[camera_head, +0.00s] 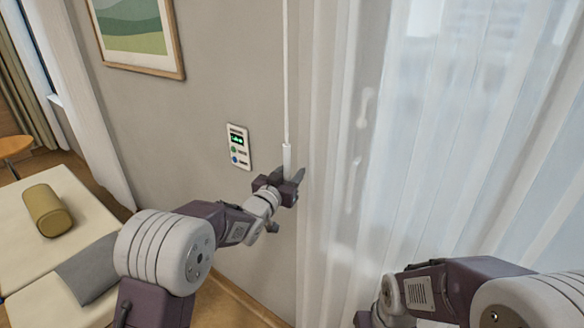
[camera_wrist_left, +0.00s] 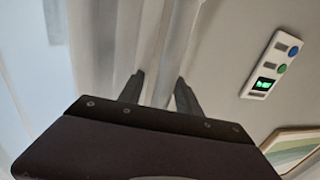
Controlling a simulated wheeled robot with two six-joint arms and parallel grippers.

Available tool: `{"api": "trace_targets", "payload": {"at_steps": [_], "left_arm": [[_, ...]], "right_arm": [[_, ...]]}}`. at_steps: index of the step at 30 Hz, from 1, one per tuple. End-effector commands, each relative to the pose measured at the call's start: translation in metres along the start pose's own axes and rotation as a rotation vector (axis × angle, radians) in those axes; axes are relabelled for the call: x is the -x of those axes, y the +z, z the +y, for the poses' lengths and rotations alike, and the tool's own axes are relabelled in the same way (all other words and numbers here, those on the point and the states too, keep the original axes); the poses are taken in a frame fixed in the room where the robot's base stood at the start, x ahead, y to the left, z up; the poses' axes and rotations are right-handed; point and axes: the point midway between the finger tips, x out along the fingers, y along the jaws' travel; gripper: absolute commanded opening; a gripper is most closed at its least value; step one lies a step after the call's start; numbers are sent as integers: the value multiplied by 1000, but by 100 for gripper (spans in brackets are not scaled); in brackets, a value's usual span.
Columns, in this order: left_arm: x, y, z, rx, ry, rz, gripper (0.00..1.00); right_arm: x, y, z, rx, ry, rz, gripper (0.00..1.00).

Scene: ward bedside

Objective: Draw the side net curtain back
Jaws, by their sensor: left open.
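The side net curtain (camera_head: 345,150) is white and sheer and hangs in folds across the window in the head view. A thin white wand (camera_head: 287,155) hangs beside the curtain's left edge, in front of the grey wall. My left gripper (camera_head: 290,176) is open at the wand's lower end. In the left wrist view the open fingers (camera_wrist_left: 160,92) stand on either side of the pale wand (camera_wrist_left: 178,40), with the net curtain (camera_wrist_left: 95,45) to the left. I cannot tell whether a finger touches the wand. My right gripper's fingers are out of view.
A wall panel (camera_head: 238,147) with a green display is left of the wand. A framed picture (camera_head: 138,35) hangs above it. A bed (camera_head: 95,215) with an olive bolster (camera_head: 47,209) stands at the left. My right forearm is low at the right, before the curtain.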

Motion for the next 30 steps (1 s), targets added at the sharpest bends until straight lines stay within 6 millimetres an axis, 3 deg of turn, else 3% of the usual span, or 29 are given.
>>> {"api": "trace_targets", "payload": {"at_steps": [8, 12, 30], "left_arm": [[-2, 0, 0, 0, 0, 1, 38], [-2, 0, 0, 0, -1, 1, 0], [-2, -1, 0, 0, -1, 3, 0]], "right_arm": [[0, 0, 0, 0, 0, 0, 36], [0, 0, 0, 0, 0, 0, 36], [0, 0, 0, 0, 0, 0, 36]]}}
